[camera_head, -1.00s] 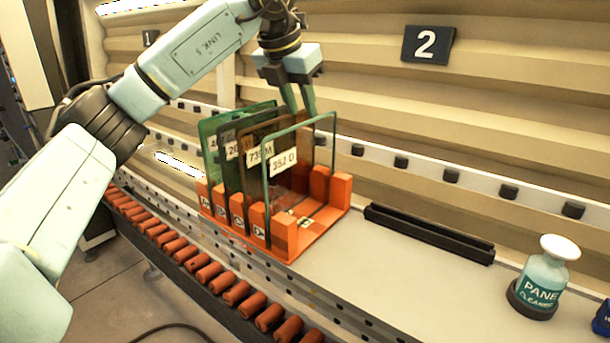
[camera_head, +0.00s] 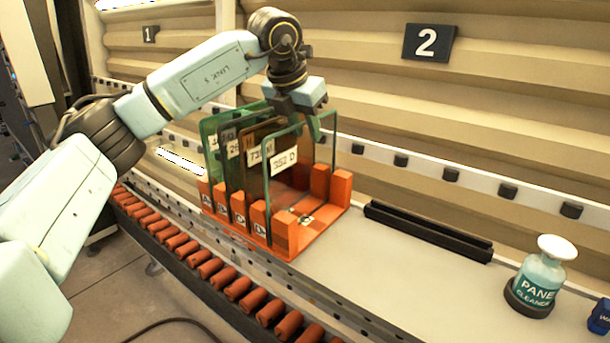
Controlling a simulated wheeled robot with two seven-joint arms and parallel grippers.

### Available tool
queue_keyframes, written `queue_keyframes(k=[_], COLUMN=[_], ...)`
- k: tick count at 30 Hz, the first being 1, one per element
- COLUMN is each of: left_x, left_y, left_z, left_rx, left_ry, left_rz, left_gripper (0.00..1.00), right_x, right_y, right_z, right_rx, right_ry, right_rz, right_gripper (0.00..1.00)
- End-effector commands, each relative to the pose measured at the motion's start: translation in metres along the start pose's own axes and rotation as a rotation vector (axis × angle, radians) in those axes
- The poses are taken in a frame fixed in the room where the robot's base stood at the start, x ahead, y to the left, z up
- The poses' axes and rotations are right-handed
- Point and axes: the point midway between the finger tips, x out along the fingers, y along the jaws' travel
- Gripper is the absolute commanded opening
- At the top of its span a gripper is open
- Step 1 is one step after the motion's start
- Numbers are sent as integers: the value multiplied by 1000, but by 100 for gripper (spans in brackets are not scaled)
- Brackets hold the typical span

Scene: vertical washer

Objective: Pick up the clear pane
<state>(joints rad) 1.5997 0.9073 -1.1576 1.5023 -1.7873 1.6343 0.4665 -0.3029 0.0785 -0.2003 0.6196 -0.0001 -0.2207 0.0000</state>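The clear pane (camera_head: 284,163), labelled 352 D, stands upright at the front right of an orange slotted rack (camera_head: 285,238). It has a thin green edge, and I see the rack through it. My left gripper (camera_head: 304,126) has come in from above at the pane's top edge, fingers pointing down. Its fingers look apart, around the top edge; whether they touch the glass I cannot tell. My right gripper is not in view.
Brown, dark and green tinted panes (camera_head: 213,150) stand close behind the clear one in the same rack. A black slotted holder (camera_head: 428,232) lies to the right on the grey bench (camera_head: 390,280). A pane cleaner bottle (camera_head: 540,280) stands farther right. Orange rollers (camera_head: 210,268) run along the front.

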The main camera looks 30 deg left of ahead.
Motion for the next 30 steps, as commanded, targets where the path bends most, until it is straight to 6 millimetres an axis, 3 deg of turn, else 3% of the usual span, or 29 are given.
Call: queue_keyframes(k=[16,23,30], left_x=[4,4,4], left_y=[0,0,0], left_z=[-2,-2,-2], left_rx=[1,1,1], left_ry=[1,0,0], left_rz=[0,0,0], left_gripper=[31,2,0], right_x=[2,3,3], right_y=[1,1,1], right_z=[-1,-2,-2], right_rx=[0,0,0], right_ry=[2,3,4], right_rz=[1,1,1], right_gripper=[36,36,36])
